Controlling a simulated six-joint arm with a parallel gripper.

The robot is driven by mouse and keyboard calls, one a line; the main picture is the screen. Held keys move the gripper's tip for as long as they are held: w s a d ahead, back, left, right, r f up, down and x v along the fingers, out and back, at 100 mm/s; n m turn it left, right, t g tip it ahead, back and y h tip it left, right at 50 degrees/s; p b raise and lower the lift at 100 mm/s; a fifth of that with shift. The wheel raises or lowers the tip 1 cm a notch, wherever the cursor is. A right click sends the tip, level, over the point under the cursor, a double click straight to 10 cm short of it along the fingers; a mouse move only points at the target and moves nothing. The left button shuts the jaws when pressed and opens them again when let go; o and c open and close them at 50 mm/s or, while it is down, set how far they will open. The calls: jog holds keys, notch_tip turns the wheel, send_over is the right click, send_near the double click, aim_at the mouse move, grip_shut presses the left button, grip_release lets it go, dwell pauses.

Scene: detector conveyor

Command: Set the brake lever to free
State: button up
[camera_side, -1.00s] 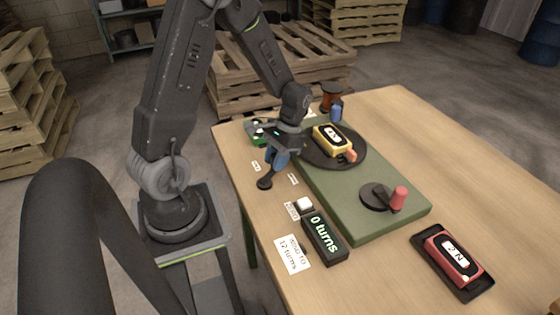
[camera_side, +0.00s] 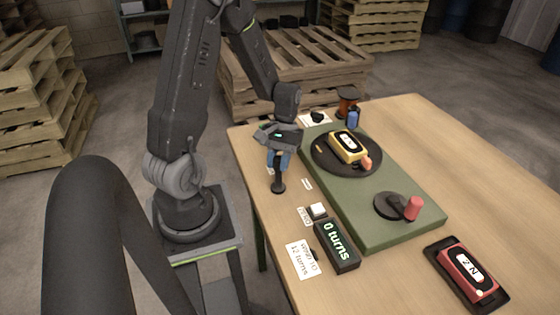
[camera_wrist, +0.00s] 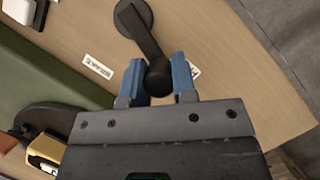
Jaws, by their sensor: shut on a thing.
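The brake lever (camera_side: 278,187) is a dark arm on a round base at the table's near left edge. In the wrist view, the lever (camera_wrist: 148,42) runs from its base down to a round knob between my blue fingertips. My gripper (camera_side: 279,160) is shut on the knob end; in the wrist view the gripper (camera_wrist: 157,82) has a finger on each side. One small label (camera_wrist: 97,66) lies left of the lever. Another label (camera_wrist: 194,70) is partly hidden by the right finger. The lever points between them. I cannot read either label.
A green base (camera_side: 375,229) carries a dark turntable (camera_side: 323,160) with a yellow detector (camera_side: 350,147) and a red-handled crank (camera_side: 413,208). A counter (camera_side: 338,247) reads "0 turns". A red detector (camera_side: 466,274) sits in a black tray at right.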

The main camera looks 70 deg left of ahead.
dwell(0.4)
jog(key=o, duration=0.9)
jog(key=v, duration=1.3)
jog(key=shift+a+r, duration=0.25)
jog(key=shift+r, duration=0.05)
jog(key=s+d+r+m+t+y, duration=0.1)
jog(key=s+d+r+m+t, duration=0.1)
jog(key=d, duration=0.4)
jog(key=s+d+r+m+t+y, duration=0.1)
jog(key=s+d+r+m+t, duration=0.1)
jog(key=d, duration=0.5)
jog(key=s+d+r+m+t+y, duration=0.1)
jog(key=s+d+r+m+t, duration=0.2)
jog(key=d, duration=0.4)
jog(key=shift+d+r+m+t, duration=0.1)
jog(key=shift+r+m+t, duration=0.75)
jog(key=shift+m, duration=0.45)
